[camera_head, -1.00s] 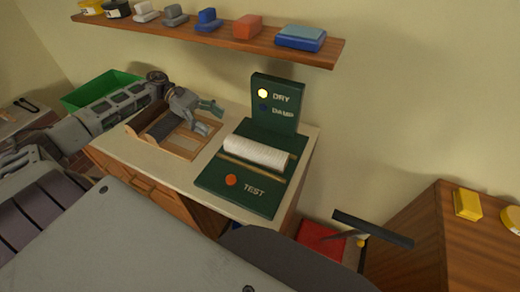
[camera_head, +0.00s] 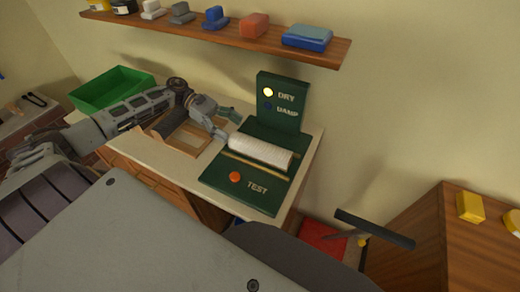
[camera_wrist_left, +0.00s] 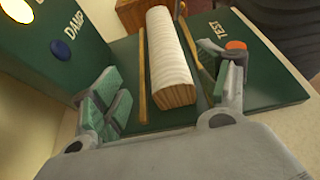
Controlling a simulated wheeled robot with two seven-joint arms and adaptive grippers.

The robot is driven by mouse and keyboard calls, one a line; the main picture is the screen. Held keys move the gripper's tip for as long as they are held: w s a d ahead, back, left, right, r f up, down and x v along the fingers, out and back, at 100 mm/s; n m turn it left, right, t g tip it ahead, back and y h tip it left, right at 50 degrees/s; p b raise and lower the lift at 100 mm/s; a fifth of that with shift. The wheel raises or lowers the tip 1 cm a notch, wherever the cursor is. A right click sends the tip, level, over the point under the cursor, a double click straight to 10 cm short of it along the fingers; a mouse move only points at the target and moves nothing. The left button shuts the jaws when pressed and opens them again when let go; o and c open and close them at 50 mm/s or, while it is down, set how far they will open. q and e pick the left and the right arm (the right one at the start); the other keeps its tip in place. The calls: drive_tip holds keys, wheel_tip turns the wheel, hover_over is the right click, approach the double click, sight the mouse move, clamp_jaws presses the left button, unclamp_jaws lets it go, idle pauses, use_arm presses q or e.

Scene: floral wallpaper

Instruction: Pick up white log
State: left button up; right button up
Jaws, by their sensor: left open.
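The white log (camera_head: 262,151) lies on the green tester (camera_head: 237,194) between two thin wooden rails, below the upright panel marked DRY and DAMP. The DRY lamp glows yellow. My left gripper (camera_head: 232,126) is open at the log's left end. In the left wrist view the log (camera_wrist_left: 172,55) points away from me, with its wooden end face nearest. The open fingers of my left gripper (camera_wrist_left: 165,92) stand apart on either side of that near end. The log's underside is hidden. I do not see my right gripper.
A wooden tray (camera_head: 187,147) with a dark roller-like piece sits left of the tester. A green bin (camera_head: 110,88) stands farther left. A shelf (camera_head: 190,27) with small coloured blocks hangs above. A wooden cabinet (camera_head: 420,235) stands at right.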

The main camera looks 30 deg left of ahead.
use_arm(q)
drive_tip(key=shift+x, duration=1.05)
drive_tip(key=shift+d+f, duration=0.15)
drive_tip(key=shift+d, duration=0.25)
use_arm(e)
drive_tip(key=shift+w+a+r, duration=0.2)
drive_tip(key=shift+a, duration=0.3)
drive_tip(key=shift+s+a, duration=0.1)
drive_tip(key=shift+s, duration=0.05)
